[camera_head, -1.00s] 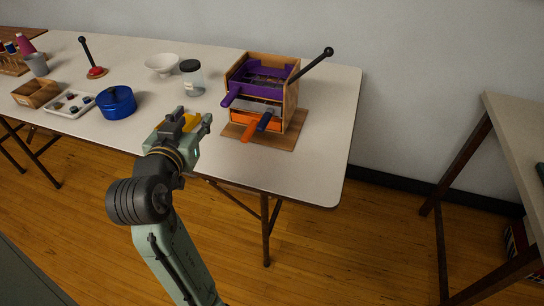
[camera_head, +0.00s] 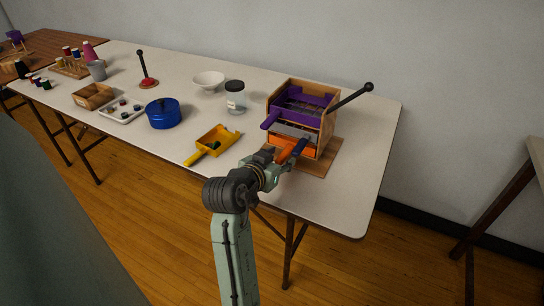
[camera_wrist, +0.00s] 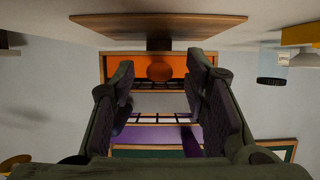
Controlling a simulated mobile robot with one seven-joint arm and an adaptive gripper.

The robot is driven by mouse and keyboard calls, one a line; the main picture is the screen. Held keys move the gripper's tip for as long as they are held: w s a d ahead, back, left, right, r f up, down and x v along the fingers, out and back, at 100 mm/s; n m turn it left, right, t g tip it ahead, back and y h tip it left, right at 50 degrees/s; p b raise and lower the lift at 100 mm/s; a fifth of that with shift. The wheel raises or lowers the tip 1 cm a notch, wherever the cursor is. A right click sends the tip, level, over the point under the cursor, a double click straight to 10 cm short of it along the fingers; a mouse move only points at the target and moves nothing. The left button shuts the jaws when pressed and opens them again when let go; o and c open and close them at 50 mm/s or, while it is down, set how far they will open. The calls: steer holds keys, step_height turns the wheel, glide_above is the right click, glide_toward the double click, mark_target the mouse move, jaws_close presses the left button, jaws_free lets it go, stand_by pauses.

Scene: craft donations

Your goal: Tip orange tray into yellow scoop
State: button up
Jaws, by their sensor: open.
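The orange tray (camera_head: 309,151) sits in the lowest slot of a wooden sorter, its orange handle (camera_head: 286,154) sticking out toward me. My gripper (camera_head: 281,158) is open in front of it. In the wrist view, which looks upside down, the orange tray front (camera_wrist: 122,65) and its round handle end (camera_wrist: 160,72) show between the spread fingers of my gripper (camera_wrist: 162,92). I cannot tell whether a finger touches the handle. The yellow scoop (camera_head: 227,134) lies on the table left of my gripper, with something small and dark green in it.
The wooden sorter (camera_head: 327,128) also holds a purple tray (camera_head: 302,101) and a grey tray with a blue handle (camera_head: 299,147). A black-knobbed lever (camera_head: 352,97) juts right. A jar (camera_head: 235,101), white bowl (camera_head: 208,81) and blue pot (camera_head: 163,114) stand left. Front table space is clear.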

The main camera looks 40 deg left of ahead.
steer(key=shift+w+f, duration=0.2)
steer(key=shift+w, duration=0.25)
jaws_close()
steer(key=c, duration=0.6)
jaws_free()
steer(key=shift+c, duration=0.2)
jaws_close()
steer(key=shift+r, duration=0.1)
